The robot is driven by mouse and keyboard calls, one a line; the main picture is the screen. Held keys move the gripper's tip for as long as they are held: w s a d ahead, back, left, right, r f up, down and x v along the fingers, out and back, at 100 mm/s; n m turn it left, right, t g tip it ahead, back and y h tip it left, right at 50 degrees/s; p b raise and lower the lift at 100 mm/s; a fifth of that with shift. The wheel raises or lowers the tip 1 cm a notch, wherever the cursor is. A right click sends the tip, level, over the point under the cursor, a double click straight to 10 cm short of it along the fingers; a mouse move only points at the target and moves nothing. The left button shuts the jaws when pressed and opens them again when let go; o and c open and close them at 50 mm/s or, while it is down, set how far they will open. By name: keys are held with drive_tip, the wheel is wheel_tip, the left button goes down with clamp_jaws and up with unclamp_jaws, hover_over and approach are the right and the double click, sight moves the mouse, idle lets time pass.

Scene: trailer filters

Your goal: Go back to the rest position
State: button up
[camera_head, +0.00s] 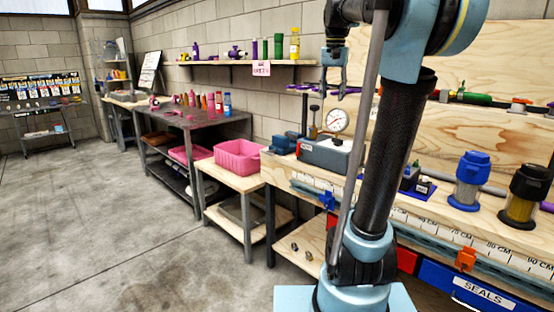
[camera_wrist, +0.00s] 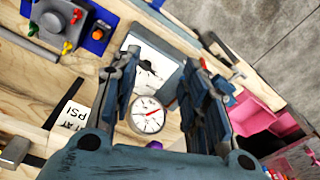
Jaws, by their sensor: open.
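My gripper (camera_head: 334,84) hangs from my blue and black arm, above the workbench near the wall shelf. In the wrist view my gripper (camera_wrist: 165,85) has its two fingers apart, with nothing held between them. Below it, a round white pressure gauge (camera_head: 337,121) with a red needle stands on a grey box (camera_head: 325,153) on the bench. The gauge also shows between the fingers in the wrist view (camera_wrist: 148,115), lower down and apart from them.
A blue-topped filter (camera_head: 471,180) and a black-topped filter (camera_head: 527,193) stand on the bench at right. A pink bin (camera_head: 237,156) sits on a lower table at left. The concrete floor (camera_head: 100,220) at left is clear.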

drive_tip(key=s+f+n, duration=0.1)
drive_tip(key=s+f, duration=0.8)
drive_tip(key=f, duration=0.3)
drive_tip(key=s+f+n, duration=0.2)
drive_tip(key=s+f, duration=0.7)
drive_tip(key=f, duration=0.3)
drive_tip(key=s+f+n+t, duration=0.1)
drive_tip(key=s+f+n, duration=0.1)
drive_tip(key=s+f, duration=0.7)
wheel_tip(320, 180, down, 4)
drive_tip(key=shift+s+a+f, duration=0.1)
drive_tip(key=shift+s+a, duration=0.2)
drive_tip(key=shift+s, duration=0.05)
drive_tip(key=shift+w+f, duration=0.15)
drive_tip(key=shift+w, duration=0.35)
